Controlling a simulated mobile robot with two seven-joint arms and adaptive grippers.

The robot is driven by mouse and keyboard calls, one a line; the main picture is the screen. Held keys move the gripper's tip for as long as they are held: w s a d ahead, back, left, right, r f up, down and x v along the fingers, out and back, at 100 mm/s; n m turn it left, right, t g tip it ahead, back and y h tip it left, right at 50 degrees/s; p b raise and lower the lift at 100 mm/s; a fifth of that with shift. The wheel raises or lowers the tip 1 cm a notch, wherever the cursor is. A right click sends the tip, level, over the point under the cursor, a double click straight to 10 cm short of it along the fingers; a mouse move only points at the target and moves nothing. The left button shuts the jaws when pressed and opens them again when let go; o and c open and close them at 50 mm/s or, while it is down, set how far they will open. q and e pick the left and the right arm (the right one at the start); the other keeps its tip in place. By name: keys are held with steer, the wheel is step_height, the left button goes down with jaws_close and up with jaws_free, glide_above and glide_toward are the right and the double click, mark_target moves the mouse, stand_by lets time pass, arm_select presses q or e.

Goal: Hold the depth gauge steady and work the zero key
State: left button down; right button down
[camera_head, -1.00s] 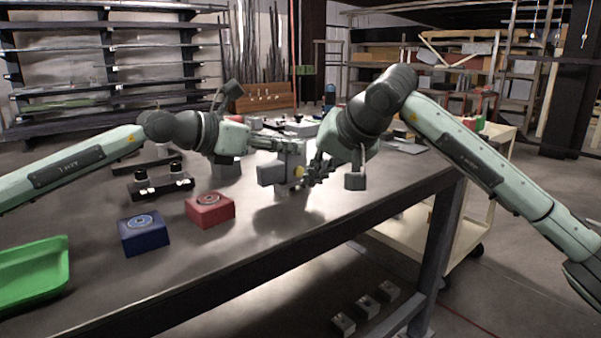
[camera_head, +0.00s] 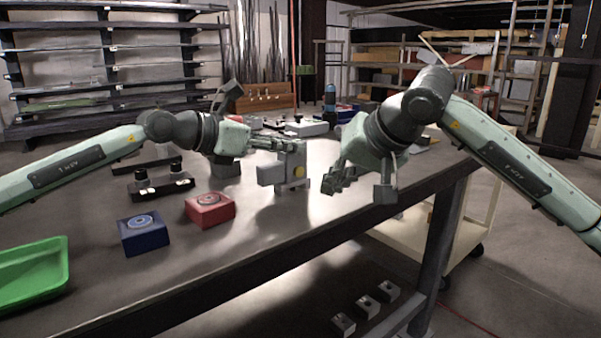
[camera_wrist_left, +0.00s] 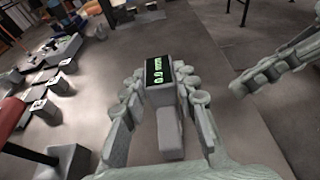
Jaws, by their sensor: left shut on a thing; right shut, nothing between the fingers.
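A red block (camera_head: 210,209) and a blue block (camera_head: 144,235), each with a round top mark, stand on the table (camera_head: 250,240). A green tray (camera_head: 32,274) is at the front left. A dark fixture (camera_head: 160,186) stands behind the blocks. Small items crowd the back.

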arm_select(q)
steer(key=c, duration=1.1)
jaws_free()
steer(key=shift+a, duration=0.1)
